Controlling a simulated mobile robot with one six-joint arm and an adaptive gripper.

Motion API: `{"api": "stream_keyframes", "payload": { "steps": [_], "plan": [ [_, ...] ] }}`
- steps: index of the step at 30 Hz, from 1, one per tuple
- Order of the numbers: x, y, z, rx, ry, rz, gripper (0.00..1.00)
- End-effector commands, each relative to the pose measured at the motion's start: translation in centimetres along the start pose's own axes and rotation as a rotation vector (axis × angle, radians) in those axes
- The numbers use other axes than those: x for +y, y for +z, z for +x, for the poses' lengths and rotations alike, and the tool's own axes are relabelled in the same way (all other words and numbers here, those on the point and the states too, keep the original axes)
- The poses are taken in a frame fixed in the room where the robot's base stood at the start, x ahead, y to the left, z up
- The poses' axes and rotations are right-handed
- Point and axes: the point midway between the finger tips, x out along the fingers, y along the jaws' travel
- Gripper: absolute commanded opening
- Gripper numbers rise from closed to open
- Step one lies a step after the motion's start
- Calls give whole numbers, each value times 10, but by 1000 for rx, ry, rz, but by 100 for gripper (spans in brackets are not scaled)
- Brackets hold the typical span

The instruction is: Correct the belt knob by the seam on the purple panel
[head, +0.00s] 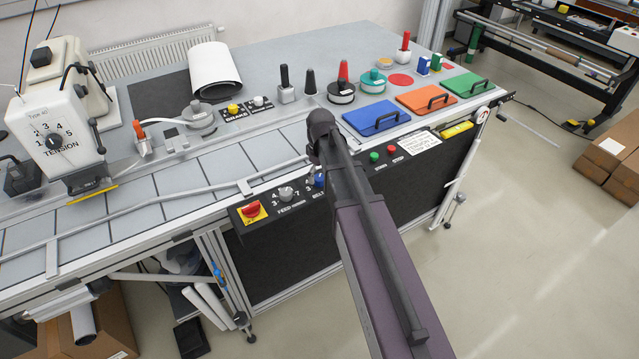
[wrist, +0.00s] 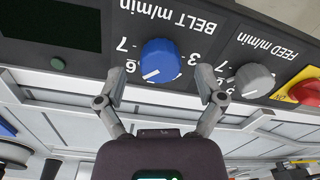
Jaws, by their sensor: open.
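The blue belt knob (wrist: 160,60) sits on a dark panel (wrist: 225,48) under upside-down lettering "BELT m/min" in the wrist view. Its white pointer line points to the lower left in that view; the numbers around it are partly covered and hard to read. My gripper (wrist: 161,82) is open and empty, one finger to each side of the knob and just below it, with no clear contact. In the head view the blue knob (head: 319,181) shows beside my arm, which hides my gripper. The panel looks black, not purple, in both views.
Green and red buttons (head: 375,156) sit further right. A metal rail (head: 200,193) runs along the table above the panel.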

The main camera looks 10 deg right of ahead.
Motion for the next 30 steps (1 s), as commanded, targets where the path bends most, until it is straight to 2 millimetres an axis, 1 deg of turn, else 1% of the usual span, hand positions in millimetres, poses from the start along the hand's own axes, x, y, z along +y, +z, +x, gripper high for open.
{"api": "stream_keyframes", "payload": {
  "steps": [1,6,21,22,23,24,26,27,29,30],
  "plan": [
    [0,0,7,0,0,0,88],
    [0,0,15,0,0,0,88],
    [0,0,18,0,0,-1,88],
    [0,0,18,0,0,-1,85],
    [0,0,18,0,0,-1,76],
    [0,0,18,0,0,-1,64],
    [0,0,18,0,0,-1,46],
    [0,0,18,0,0,-1,34],
    [0,0,18,0,0,-1,16],
    [-1,0,18,0,0,-1,6]
  ]
}}
